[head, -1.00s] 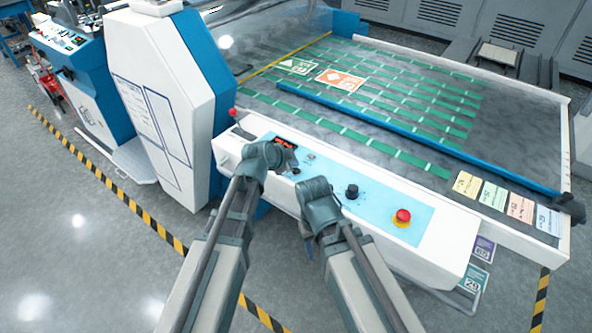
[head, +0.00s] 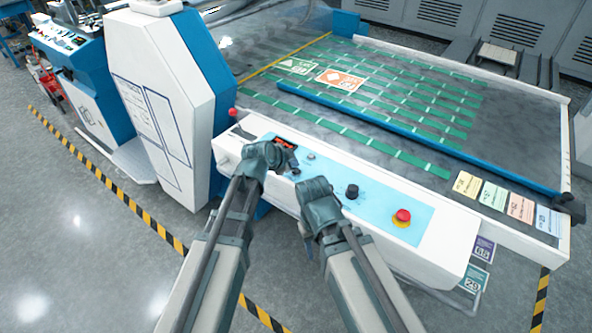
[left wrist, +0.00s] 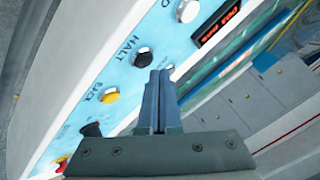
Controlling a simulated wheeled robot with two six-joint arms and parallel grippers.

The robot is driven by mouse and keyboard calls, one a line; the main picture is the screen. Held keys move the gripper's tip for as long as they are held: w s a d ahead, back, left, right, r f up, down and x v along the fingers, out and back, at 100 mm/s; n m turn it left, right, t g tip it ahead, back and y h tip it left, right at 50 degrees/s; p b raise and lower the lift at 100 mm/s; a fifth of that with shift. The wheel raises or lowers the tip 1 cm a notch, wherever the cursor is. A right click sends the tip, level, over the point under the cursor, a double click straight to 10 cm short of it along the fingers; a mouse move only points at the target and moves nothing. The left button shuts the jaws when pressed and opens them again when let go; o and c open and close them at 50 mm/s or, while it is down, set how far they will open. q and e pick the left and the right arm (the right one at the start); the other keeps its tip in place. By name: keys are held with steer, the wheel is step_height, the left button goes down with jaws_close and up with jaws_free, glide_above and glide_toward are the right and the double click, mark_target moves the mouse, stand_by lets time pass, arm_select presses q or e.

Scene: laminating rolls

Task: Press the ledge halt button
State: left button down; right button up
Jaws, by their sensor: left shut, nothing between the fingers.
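The ledge is a white console (head: 448,250) with a light blue control panel (head: 378,207).
A pale button (left wrist: 188,11), a red-digit display (left wrist: 218,22), a yellow button (left wrist: 110,95) and a black knob (head: 352,191) share the panel. A red mushroom button (head: 403,215) is at its right end. A white cabinet (head: 165,95) stands left. Behind lies the grey bed (head: 400,95).

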mark_target(293, 173)
arm_select(q)
steer(key=shift+f, duration=0.1)
steer(key=shift+f+b, duration=0.3)
steer(key=shift+b, duration=0.15)
steer(key=shift+f+b, duration=0.4)
steer(key=shift+f, duration=0.05)
stand_by(0.5)
steer(key=shift+r, duration=0.2)
steer(key=shift+r+p, duration=0.7)
steer(key=shift+p, duration=0.15)
step_height(293, 173, up, 5)
steer(key=p, duration=0.5)
